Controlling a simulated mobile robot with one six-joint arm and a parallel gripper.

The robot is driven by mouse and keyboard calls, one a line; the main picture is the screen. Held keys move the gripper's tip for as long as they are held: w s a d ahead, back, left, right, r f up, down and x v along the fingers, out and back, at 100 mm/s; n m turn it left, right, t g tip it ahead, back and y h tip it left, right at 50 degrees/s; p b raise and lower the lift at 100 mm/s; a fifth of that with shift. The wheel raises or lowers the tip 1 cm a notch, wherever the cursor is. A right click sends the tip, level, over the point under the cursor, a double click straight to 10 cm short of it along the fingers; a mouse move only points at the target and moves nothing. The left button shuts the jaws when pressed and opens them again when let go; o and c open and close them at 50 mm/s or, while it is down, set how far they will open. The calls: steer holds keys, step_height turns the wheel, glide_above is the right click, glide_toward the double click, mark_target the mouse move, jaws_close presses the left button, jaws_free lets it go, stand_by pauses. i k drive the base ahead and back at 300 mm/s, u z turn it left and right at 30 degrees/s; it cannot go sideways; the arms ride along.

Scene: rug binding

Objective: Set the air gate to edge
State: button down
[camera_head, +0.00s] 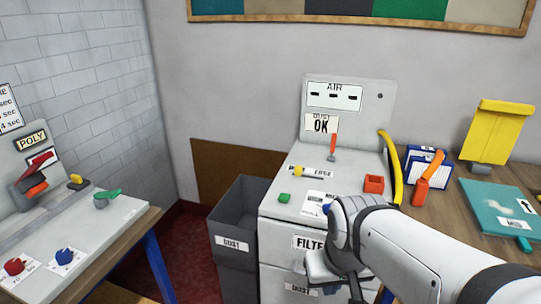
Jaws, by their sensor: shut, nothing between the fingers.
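The cabinet marked AIR on its back panel (348,95) and FILTER on its front stands in the middle. An orange lever (333,147) stands upright on its top, near the panel. In front of it is an EDGE label (322,173) with a small grey and yellow piece (298,170) at its left end. I cannot tell for certain which part is the air gate. My gripper (353,287) hangs low in front of the cabinet, below its top and away from the lever. It is shut and empty. My arm hides part of the cabinet front and another label.
A grey DUST bin (235,218) stands at left. The POLY bench (110,230) is far left; a wooden table (455,210) is right.

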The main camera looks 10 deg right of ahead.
mark_target(299, 169)
steer(key=z, duration=0.1)
steer(key=i, duration=0.95)
